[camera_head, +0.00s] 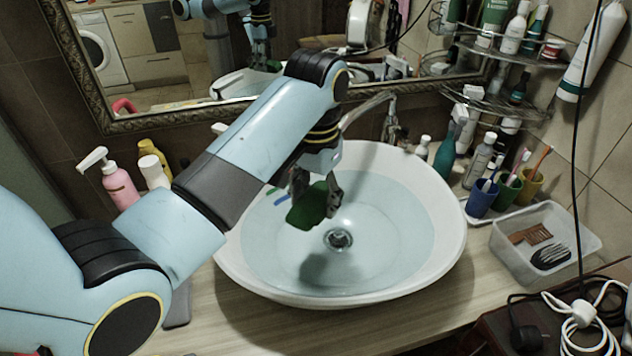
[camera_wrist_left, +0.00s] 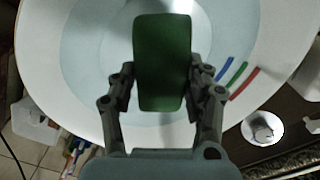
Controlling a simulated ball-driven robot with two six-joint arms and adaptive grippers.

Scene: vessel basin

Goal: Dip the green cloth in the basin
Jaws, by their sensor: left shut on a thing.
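The green cloth (camera_head: 308,206) is held by my left gripper (camera_head: 318,190) over the basin. The white basin (camera_head: 447,204) is an oval bowl on the counter, with pale blue water and a drain in the middle. In the left wrist view the cloth (camera_wrist_left: 162,62) is a dark green block between the two fingers of the left gripper (camera_wrist_left: 162,85), with the basin (camera_wrist_left: 85,100) behind it. A dark shadow lies on the bowl below the cloth. I cannot tell whether the cloth touches the water. My right gripper is not in view.
A tap (camera_head: 390,120) stands behind the basin. Pink (camera_head: 119,186) and yellow bottles stand left of it. Blue (camera_head: 482,198), green and yellow cups, bottles and a clear tray (camera_head: 508,254) stand to the right. A framed mirror rises behind. Cables lie at the lower right.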

